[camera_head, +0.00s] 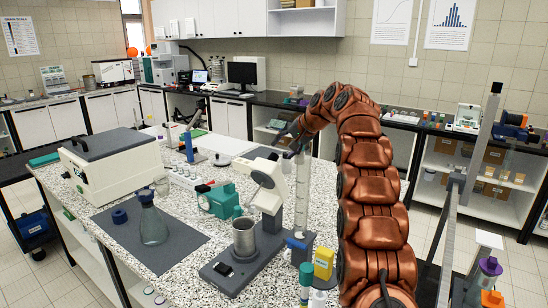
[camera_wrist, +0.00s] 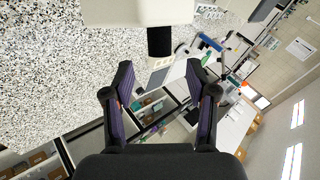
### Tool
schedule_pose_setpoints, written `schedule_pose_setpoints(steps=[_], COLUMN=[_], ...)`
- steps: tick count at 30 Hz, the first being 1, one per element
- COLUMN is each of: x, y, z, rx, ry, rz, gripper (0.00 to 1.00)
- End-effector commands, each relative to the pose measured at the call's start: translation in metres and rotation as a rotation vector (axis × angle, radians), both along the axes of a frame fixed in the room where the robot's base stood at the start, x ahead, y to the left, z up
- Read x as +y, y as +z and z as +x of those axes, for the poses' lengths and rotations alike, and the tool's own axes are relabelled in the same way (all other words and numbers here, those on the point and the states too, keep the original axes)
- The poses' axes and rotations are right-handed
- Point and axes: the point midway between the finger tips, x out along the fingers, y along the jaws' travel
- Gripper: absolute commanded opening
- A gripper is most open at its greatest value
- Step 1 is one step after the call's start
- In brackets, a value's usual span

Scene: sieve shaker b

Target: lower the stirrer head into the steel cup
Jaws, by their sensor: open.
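The steel cup (camera_head: 244,237) stands upright on the dark base (camera_head: 232,266) of the stirrer, at the front of the speckled bench. The white stirrer head (camera_head: 266,179) is tilted up above and right of the cup, with a black knob at its upper end. In the wrist view the pale stirrer head (camera_wrist: 138,11) is at the top edge and its black knob (camera_wrist: 160,42) points toward my gripper. My gripper (camera_wrist: 162,80) is open, and the knob lies just beyond its fingertips. In the head view my gripper (camera_head: 291,143) is above and right of the stirrer head.
A tall clear cylinder (camera_head: 302,192) stands right of the stirrer, close below my gripper. A teal device (camera_head: 219,201) is behind the cup. A flask (camera_head: 153,226) stands on a dark mat (camera_head: 178,249) at left. A yellow bottle (camera_head: 323,264) is near the front edge.

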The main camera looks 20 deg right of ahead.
Motion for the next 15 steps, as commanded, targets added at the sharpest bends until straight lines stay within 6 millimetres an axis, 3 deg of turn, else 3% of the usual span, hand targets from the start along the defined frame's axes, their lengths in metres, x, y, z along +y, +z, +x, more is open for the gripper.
schedule_pose_setpoints(steps=[15], x=[0.019], y=[-0.045], z=[0.040], rx=[0.001], ry=[0.000], rz=[0.000], gripper=[0.57])
